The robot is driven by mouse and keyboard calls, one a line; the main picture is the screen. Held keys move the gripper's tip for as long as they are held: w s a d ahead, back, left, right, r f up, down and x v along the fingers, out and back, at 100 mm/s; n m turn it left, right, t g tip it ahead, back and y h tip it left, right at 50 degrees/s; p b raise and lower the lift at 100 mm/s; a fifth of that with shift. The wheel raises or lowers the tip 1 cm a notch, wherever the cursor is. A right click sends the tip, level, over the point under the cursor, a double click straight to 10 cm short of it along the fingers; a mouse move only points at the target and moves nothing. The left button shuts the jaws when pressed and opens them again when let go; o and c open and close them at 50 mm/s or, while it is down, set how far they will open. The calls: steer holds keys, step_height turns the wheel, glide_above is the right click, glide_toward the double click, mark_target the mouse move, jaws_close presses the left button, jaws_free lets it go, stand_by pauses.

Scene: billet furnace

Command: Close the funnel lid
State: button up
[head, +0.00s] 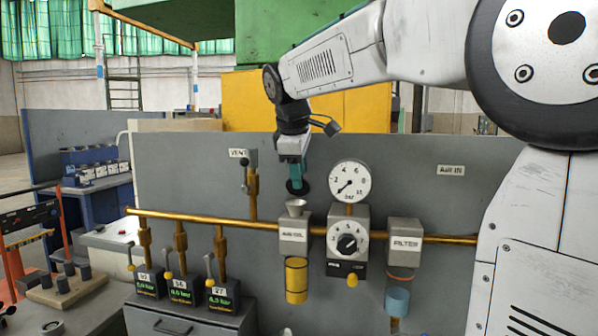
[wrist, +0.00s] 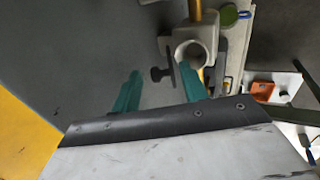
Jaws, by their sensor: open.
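The funnel (head: 296,208) is a small grey cup on top of the AIR/OIL unit (head: 293,237) in the head view. In the wrist view its round mouth (wrist: 190,52) is uncovered. The dark round lid (head: 298,187) stands up at the funnel's edge; in the wrist view the lid (wrist: 171,66) shows nearly edge-on, with a dark knob (wrist: 158,74) on its outer side. My gripper (head: 294,172) is just above the lid. Its teal fingers in the wrist view (wrist: 158,88) are apart, with the knob and lid showing between them. I cannot tell whether they touch.
A brass pipe (head: 215,221) runs along the grey panel (head: 430,185). Close to the funnel are the round gauge (head: 349,181) on the right and the VENT valve (head: 252,182) on the left. The FILTER unit (head: 404,240) is further right.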

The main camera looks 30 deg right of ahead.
mark_target(294, 191)
steer(key=c, duration=0.9)
steer(key=shift+s+a, duration=0.1)
steer(key=shift+a, duration=0.05)
steer(key=shift+s+a+f+t+h, duration=0.2)
steer(key=shift+s+a+t+h, duration=0.2)
steer(key=shift+t+h, duration=0.3)
steer(key=shift+s+a+f+t+h, duration=0.3)
steer(key=shift+t+h, duration=0.3)
steer(key=shift+s+a+f+t+h, duration=0.25)
steer(key=shift+a+t+h, duration=0.05)
steer(key=shift+t+h, duration=0.3)
steer(key=shift+s+a+f+t+h, duration=0.2)
steer(key=shift+f+t+h, duration=0.15)
steer(key=shift+t+h, duration=0.2)
steer(key=shift+s+a+f+t+h, duration=0.2)
steer(key=shift+f+t+h, duration=0.2)
steer(key=shift+t+h, duration=0.2)
steer(key=shift+s+a+f+t+h, duration=0.2)
steer(key=shift+f+t+h, duration=0.15)
steer(key=shift+t+h, duration=0.2)
